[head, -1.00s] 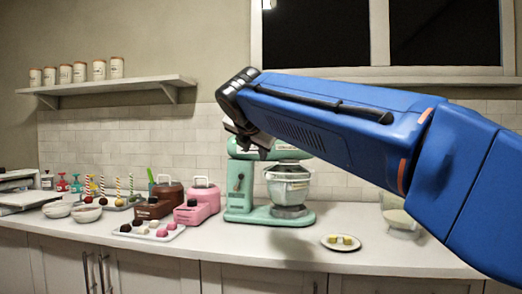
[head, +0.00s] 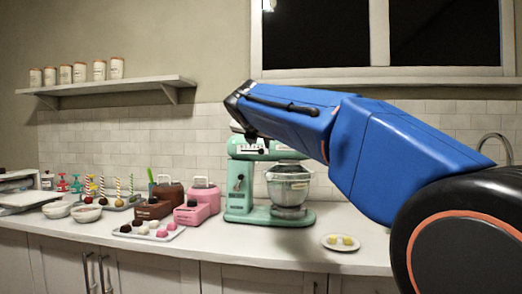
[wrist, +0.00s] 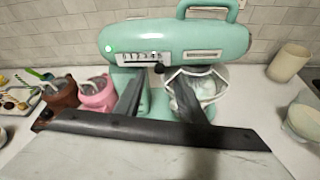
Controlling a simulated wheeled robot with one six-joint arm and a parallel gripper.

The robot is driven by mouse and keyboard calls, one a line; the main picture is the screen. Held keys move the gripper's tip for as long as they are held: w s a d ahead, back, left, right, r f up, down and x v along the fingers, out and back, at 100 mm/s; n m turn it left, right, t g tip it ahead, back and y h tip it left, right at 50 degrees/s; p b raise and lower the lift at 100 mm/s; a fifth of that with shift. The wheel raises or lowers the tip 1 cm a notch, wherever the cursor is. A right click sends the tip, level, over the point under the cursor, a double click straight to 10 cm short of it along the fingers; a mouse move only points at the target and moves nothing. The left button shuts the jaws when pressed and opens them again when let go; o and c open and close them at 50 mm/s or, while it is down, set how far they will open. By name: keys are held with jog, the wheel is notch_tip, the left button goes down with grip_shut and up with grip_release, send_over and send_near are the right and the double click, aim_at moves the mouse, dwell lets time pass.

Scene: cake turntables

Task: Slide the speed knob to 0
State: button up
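The mint-green stand mixer (head: 238,207) stands on the counter against the tiled wall. In the wrist view its head (wrist: 215,38) fills the upper middle. A light panel with tick marks (wrist: 142,57) is on the head's side. A small black knob (wrist: 160,68), apparently the speed knob, sits at the panel's lower right end. My gripper (wrist: 157,78) is open and empty, its two dark fingers pointing at the mixer, with the knob between the fingertips in the picture. I cannot tell how far off the knob is. In the head view my gripper is mostly hidden behind the wrist.
The mixer's bowl (head: 290,187) is below the head. Pink (head: 197,207) and brown (head: 153,208) appliances stand to the left, beside a tray of sweets (head: 150,234). A small plate (head: 342,243) lies to the right. Counter in front of the mixer is clear.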

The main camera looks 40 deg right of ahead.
aim_at(261, 149)
jog(key=x, duration=0.7)
jog(key=shift+w+d+f, duration=0.15)
jog(key=shift+w+d, duration=0.05)
jog(key=shift+w, duration=0.1)
jog(key=shift+c, duration=0.6)
grip_shut()
jog(key=shift+a, duration=0.1)
